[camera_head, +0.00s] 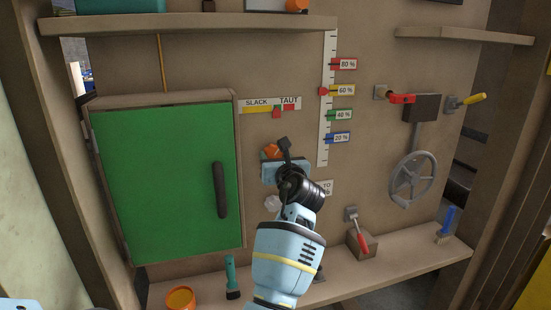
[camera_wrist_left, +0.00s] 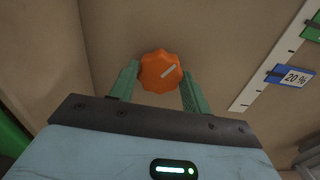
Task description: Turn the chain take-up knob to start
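The orange knob (camera_wrist_left: 160,72) has a scalloped rim and a pale slanted line on its face. My left gripper (camera_wrist_left: 160,78) has its two green fingers on either side of it, with the tips very close to its rim. I cannot tell whether they press on it. In the head view, the knob (camera_head: 271,151) is partly hidden behind my left gripper (camera_head: 272,160). Above it is the SLACK–TAUT gauge (camera_head: 257,107), with a red marker (camera_head: 276,114) under the TAUT end. My right gripper is not in view.
A green door (camera_head: 160,185) with a black handle is left of the knob. A percent scale (camera_head: 325,120), a handwheel (camera_head: 411,180) and red and yellow handles are to the right. An upper shelf (camera_head: 190,24) runs above.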

